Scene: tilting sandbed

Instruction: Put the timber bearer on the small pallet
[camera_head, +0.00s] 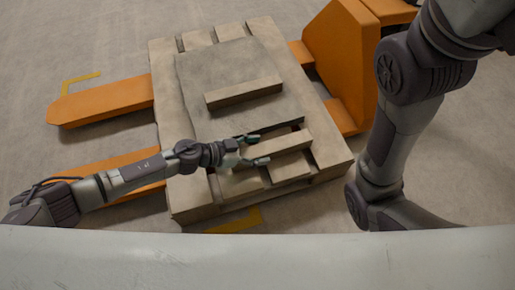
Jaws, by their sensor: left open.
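The small pallet (164,85) is pale wood with gaps between its boards. A grey slab (215,67) lies on it. One short pale timber bar (243,93) lies on the slab. A second timber bar (292,142) lies across the pallet boards along the slab's near edge. I cannot tell which bar is the timber bearer. My left gripper (262,150) is open over the left part of the second bar, its fingers pointing right; I cannot tell whether it touches. My right arm crosses the right side; its gripper is out of view.
An orange pallet truck (342,62) carries the pallet, with its forks (100,101) reaching out to the left. Yellow corner marks (235,222) are on the concrete floor. A pale bar-like surface fills the bottom of the view. Open floor lies at the upper left.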

